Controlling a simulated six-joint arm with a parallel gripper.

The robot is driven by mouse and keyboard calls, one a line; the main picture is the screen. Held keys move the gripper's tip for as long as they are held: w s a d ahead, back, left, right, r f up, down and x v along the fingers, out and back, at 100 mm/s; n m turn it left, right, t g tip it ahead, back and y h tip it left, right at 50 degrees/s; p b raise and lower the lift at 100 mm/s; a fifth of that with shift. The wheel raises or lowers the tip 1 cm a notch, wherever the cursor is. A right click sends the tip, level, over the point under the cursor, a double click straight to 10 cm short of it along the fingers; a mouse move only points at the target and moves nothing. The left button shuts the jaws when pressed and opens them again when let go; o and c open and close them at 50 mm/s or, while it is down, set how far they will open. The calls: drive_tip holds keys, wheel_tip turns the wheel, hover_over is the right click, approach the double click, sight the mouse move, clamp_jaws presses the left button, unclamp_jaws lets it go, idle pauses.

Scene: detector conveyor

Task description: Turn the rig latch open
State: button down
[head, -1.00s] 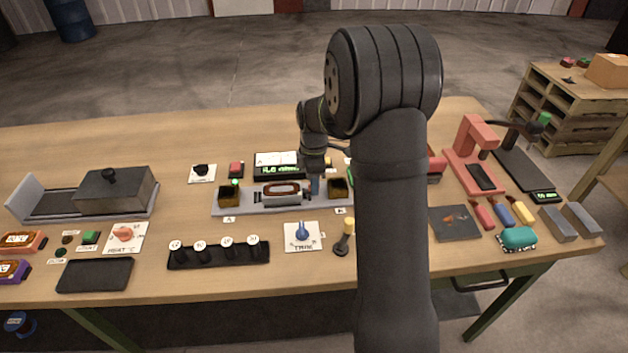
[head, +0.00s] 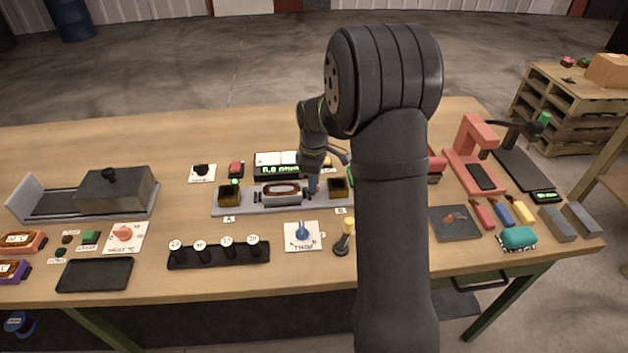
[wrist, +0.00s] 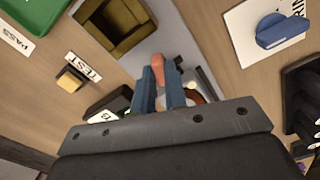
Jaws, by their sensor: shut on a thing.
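The rig is a grey rail (head: 258,209) in the middle of the table, with a brown-yellow block at each end and a white-and-brown detector piece (head: 281,189) between them. My gripper (head: 313,187) is down at the rig, just right of that piece and left of the B block (head: 339,188). In the wrist view my blue fingers (wrist: 160,88) are shut on the orange-red latch handle (wrist: 158,66) beside the hollow block (wrist: 128,30). The lower part of the latch and its pivot are hidden by the fingers and gripper body.
A blue trim knob (head: 302,231) on a white plate stands in front of the rig, with a yellow-topped lever (head: 346,235) to its right. A lit display (head: 279,170) stands behind the rig.

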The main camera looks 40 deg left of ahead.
drive_tip(key=m, duration=0.7)
drive_tip(key=shift+s, duration=0.1)
drive_tip(key=m, duration=0.6)
drive_tip(key=shift+s+a+m, duration=0.1)
drive_tip(key=shift+m, duration=0.2)
idle(0.3)
drive_tip(key=c, duration=1.5)
unclamp_jaws()
drive_tip(key=shift+o, duration=0.2)
drive_tip(key=shift+r, duration=0.1)
wheel_tip(320, 180, up, 17)
drive_tip(key=shift+r, duration=0.15)
